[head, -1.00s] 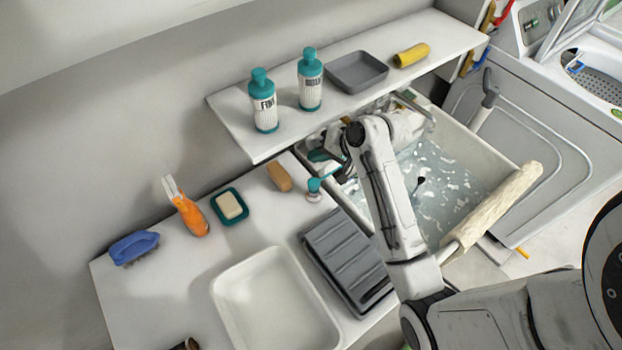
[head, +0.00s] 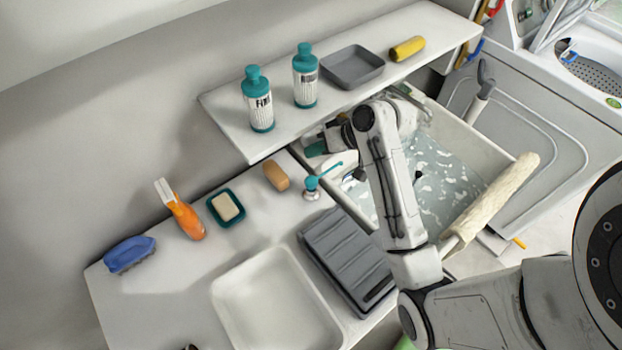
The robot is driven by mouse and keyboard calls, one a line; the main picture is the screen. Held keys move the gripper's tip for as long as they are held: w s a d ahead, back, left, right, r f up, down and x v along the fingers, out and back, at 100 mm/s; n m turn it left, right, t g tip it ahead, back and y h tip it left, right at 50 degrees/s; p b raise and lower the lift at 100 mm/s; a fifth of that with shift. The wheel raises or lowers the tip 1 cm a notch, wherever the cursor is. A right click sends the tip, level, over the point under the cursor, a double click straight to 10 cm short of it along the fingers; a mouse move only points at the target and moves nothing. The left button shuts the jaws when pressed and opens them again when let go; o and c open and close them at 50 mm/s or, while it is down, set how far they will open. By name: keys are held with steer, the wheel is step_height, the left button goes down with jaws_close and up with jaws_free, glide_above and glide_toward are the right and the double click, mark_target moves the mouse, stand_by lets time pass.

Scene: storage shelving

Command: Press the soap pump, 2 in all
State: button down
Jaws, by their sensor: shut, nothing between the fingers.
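The soap pump (head: 312,188) has a teal head on a short silver collar. It stands on the white counter, left of the sink, with its thin teal nozzle pointing right. My gripper (head: 318,150) is behind the pump head in the picture, under the shelf's front edge. It is shut and holds nothing. It looks apart from the pump, though the exact gap and height are hard to judge. My wrist and forearm hide part of it and part of the sink.
The sink (head: 440,170) holds sudsy water. A shelf (head: 385,85) above carries two teal-capped bottles (head: 258,105), a grey tray (head: 351,66) and a yellow roll (head: 407,48). A tan block (head: 275,175), soap dish (head: 240,195) and ridged grey rack (head: 345,255) are near the pump.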

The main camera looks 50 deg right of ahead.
steer(key=shift+f, duration=0.2)
steer(key=b, duration=0.8)
glide_above(308, 179)
steer(key=s, duration=0.2)
steer(key=f, duration=0.6)
steer(key=shift+w+d+f, duration=0.1)
steer(key=shift+d+f, duration=0.2)
steer(key=shift+d, duration=0.05)
steer(key=shift+f, duration=0.95)
steer(key=shift+f, duration=0.4)
steer(key=shift+f+b, duration=0.5)
steer(key=shift+f, duration=0.5)
stand_by(1.0)
steer(key=shift+r, duration=0.15)
steer(key=shift+r+p, duration=1.25)
steer(key=shift+p, duration=0.15)
